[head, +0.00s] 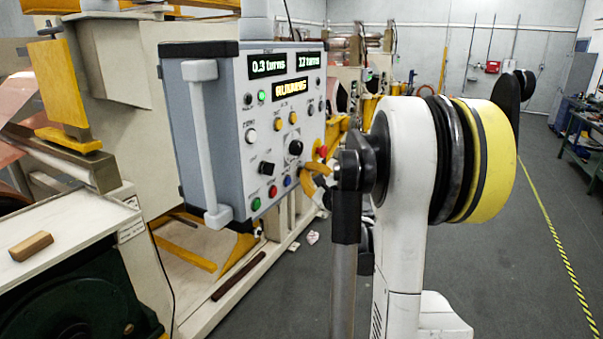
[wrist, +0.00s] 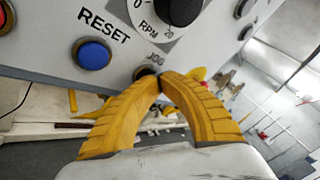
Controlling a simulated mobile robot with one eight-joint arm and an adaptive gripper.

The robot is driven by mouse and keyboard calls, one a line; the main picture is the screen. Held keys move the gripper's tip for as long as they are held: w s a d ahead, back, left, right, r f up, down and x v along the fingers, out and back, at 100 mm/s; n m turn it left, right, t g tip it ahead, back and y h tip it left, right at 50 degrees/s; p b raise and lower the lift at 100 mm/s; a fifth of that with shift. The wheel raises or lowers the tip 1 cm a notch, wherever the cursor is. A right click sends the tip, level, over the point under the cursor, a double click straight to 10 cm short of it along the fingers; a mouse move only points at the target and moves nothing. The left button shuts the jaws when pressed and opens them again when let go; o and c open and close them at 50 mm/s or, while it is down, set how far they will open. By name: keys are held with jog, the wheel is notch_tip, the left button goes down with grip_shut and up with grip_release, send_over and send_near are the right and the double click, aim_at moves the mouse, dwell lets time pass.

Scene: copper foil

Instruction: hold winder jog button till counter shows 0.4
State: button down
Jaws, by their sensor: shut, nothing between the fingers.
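The winder's control panel (head: 213,120) stands left of my arm in the head view.
The blue RESET button (wrist: 93,53) and black RPM knob (wrist: 180,8) are close to the fingers. A red button (head: 322,151) sits at the panel's right edge. A wooden block (head: 31,246) lies on the machine bed at left. Open floor (head: 480,260) is at right.

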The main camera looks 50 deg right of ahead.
dwell(0.6)
jog(key=shift+s+d, duration=0.25)
jog(key=shift+s, duration=0.6)
jog(key=s, duration=0.2)
jog(key=s+d, duration=0.1)
jog(key=s, duration=0.1)
jog(key=shift+s+d+b, duration=0.2)
jog(key=shift+s+b, duration=0.1)
jog(key=shift+s, duration=0.1)
jog(key=shift+f, duration=0.1)
